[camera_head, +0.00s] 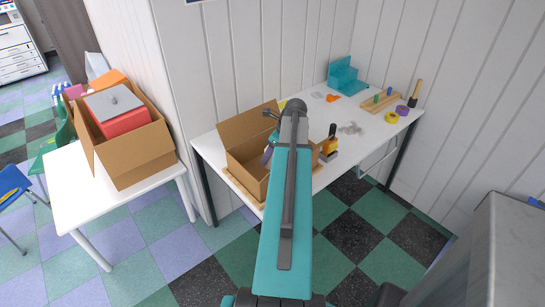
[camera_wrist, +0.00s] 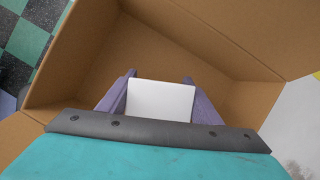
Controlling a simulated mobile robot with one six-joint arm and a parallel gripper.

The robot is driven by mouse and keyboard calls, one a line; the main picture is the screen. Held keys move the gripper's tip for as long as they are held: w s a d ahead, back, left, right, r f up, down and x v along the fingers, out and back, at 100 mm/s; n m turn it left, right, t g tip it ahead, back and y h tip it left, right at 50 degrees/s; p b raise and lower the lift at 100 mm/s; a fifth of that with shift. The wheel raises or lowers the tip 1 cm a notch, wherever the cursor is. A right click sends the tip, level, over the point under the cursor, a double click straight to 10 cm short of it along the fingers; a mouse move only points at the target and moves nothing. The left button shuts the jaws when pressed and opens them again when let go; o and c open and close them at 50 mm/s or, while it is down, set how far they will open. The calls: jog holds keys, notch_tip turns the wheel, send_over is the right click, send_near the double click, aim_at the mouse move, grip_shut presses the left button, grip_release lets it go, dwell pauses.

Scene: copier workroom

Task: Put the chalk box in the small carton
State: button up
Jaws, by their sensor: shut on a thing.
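The small carton (camera_head: 243,130) stands open on the white table against the wall in the head view. Its brown inner walls and floor fill most of the wrist view (camera_wrist: 140,45). The chalk box (camera_wrist: 160,98) shows as a plain white block in the wrist view. My gripper (camera_wrist: 160,88) is shut on it, with one purple finger on each side. The chalk box is over the carton's opening or inside it; I cannot tell whether it touches the floor. In the head view my arm hides the chalk box and part of the carton.
On the same table (camera_head: 330,172), a yellow and black stamp-like tool (camera_head: 329,147) stands close to the carton's right. A teal stepped holder (camera_head: 345,77), a purple tape roll (camera_head: 402,110) and a wooden rack (camera_head: 380,101) lie farther back. A larger carton (camera_head: 135,155) stands on a separate table at left.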

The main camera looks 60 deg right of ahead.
jog(key=shift+f, duration=1.55)
jog(key=o, duration=1.3)
jog(key=shift+f, duration=0.1)
jog(key=shift+b+v, duration=0.5)
jog(key=shift+v, duration=5.65)
jog(key=shift+w, duration=0.15)
